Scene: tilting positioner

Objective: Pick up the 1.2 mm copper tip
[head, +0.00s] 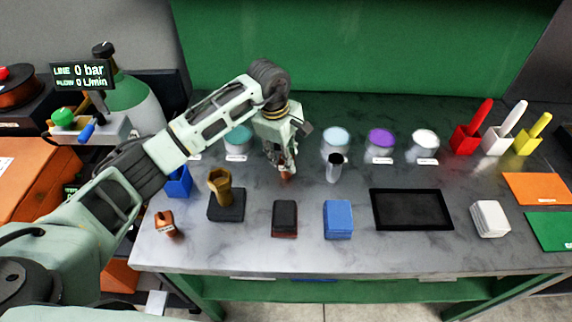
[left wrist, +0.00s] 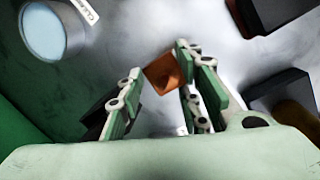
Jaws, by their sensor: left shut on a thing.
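My left gripper (head: 284,160) points down over the back middle of the bench, shut on a small copper tip (head: 286,174). In the left wrist view the tip (left wrist: 162,73) shows as an orange-brown piece between the two green fingers (left wrist: 160,95). I cannot tell whether the tip touches the bench or hangs just above it, and no size marking on it is readable. Another copper-coloured piece (head: 165,222) stands at the front left of the bench with a small label. My right gripper is not in view.
A brass piece (head: 220,183) stands on a dark block at left. A dark block (head: 285,217), blue block (head: 338,218) and black tray (head: 411,210) line the front. Jars with coloured tops, including a purple one (head: 381,140), and a metal tube (head: 334,168) stand behind.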

